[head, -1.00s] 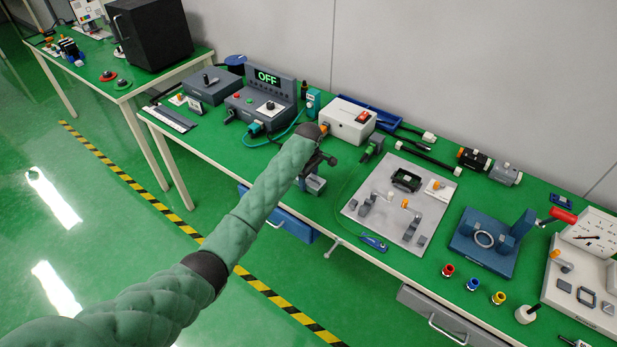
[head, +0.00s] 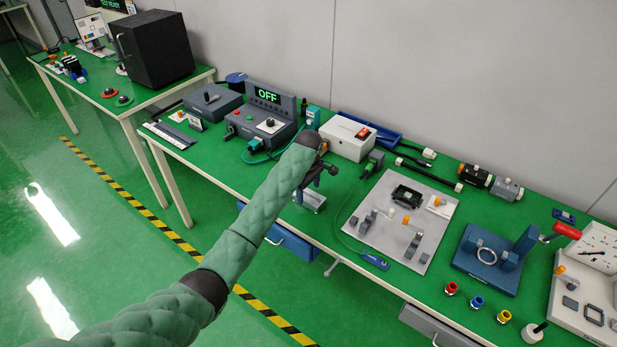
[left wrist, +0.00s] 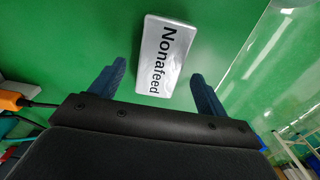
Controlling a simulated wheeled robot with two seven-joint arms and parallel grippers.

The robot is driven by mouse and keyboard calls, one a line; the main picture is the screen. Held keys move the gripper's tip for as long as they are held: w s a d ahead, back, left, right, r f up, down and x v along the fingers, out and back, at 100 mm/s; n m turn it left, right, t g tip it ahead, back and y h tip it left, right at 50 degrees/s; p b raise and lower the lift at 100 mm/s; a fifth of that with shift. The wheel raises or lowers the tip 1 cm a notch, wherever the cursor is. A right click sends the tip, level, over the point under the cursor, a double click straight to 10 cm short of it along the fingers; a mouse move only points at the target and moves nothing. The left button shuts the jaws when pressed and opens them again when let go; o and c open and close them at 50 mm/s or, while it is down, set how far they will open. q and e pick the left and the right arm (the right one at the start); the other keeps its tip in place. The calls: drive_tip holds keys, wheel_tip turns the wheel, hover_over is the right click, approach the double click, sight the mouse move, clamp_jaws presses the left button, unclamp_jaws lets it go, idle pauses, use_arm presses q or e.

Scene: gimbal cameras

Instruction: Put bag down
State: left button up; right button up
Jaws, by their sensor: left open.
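The bag is a white, flat block-like pack (left wrist: 163,55) with "Nonafeed" in black print. In the left wrist view it lies over the green tabletop, between and a little beyond my two dark blue fingers. My left gripper (left wrist: 158,75) is open, with a green gap showing between each finger and the pack. In the head view my left gripper (head: 318,180) is over the front edge of the workbench, mostly hidden behind my wrist. A pale grey-white patch just below it (head: 312,200) looks like the bag. My right gripper is not in view.
A grey plate with parts (head: 385,245) lies to the right. A blue drawer (head: 285,240) hangs below the front edge.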

sight(308, 195)
use_arm(q)
wheel_tip(308, 195, up, 9)
drive_tip(key=b, duration=0.2)
drive_tip(key=shift+b, duration=0.4)
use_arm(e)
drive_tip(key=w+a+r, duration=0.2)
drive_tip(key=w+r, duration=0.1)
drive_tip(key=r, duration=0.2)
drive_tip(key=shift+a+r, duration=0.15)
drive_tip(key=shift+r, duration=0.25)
use_arm(q)
drive_tip(key=shift+f, duration=0.2)
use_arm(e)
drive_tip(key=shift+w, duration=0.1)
